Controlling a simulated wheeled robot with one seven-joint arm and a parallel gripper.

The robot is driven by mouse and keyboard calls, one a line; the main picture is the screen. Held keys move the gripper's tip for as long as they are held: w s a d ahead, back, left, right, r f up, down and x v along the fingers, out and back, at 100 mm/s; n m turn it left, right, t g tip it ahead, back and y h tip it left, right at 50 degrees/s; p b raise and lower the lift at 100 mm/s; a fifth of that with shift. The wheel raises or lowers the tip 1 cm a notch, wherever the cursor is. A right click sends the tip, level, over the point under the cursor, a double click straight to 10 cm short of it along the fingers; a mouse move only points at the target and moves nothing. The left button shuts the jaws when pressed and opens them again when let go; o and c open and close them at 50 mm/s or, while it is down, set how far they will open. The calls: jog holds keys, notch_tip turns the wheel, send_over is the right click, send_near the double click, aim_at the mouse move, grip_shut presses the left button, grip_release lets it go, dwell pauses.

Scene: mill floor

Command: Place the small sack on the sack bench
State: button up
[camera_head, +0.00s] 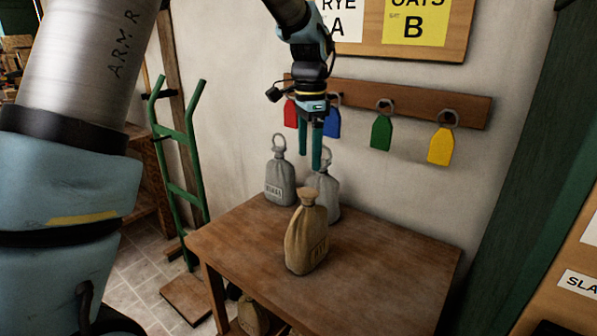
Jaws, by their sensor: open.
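A wooden bench (400,270) stands against the wall with three sacks on it. A tan sack (305,240) stands upright nearest me. A grey sack (279,182) with a ring on top stands behind it to the left. A second grey sack (331,198) stands behind the tan one, partly hidden by it and by my gripper. Another tan sack (250,316) shows low under the bench, cut by the bench edge. I cannot tell which is the small sack. My gripper (310,160) is open and empty, pointing down, its fingers in front of the second grey sack's top.
A wooden rail (410,103) with red, blue, green and yellow tags is on the wall behind. A green hand truck (182,170) stands left of the bench. A dark green post (530,150) rises at the right. The bench's right part is clear.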

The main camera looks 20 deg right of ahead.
jog(key=w+a+f+n, duration=0.15)
jog(key=a+n, duration=0.35)
jog(key=a, duration=0.6)
jog(key=a+f+n, duration=0.2)
jog(key=a+n, duration=0.3)
jog(key=a, duration=0.5)
jog(key=s+a+f+n, duration=0.2)
jog(key=s+a+n, duration=0.2)
jog(key=a, duration=0.3)
jog(key=s+a+f+n+t, duration=0.1)
jog(key=s+a+f+n, duration=0.1)
jog(key=s+a+n, duration=0.2)
jog(key=a, duration=0.3)
jog(key=shift+a+t, duration=0.25)
jog(key=shift+t, duration=0.05)
jog(key=shift+f, duration=0.1)
jog(key=shift+o, duration=0.5)
jog(key=shift+c, duration=0.2)
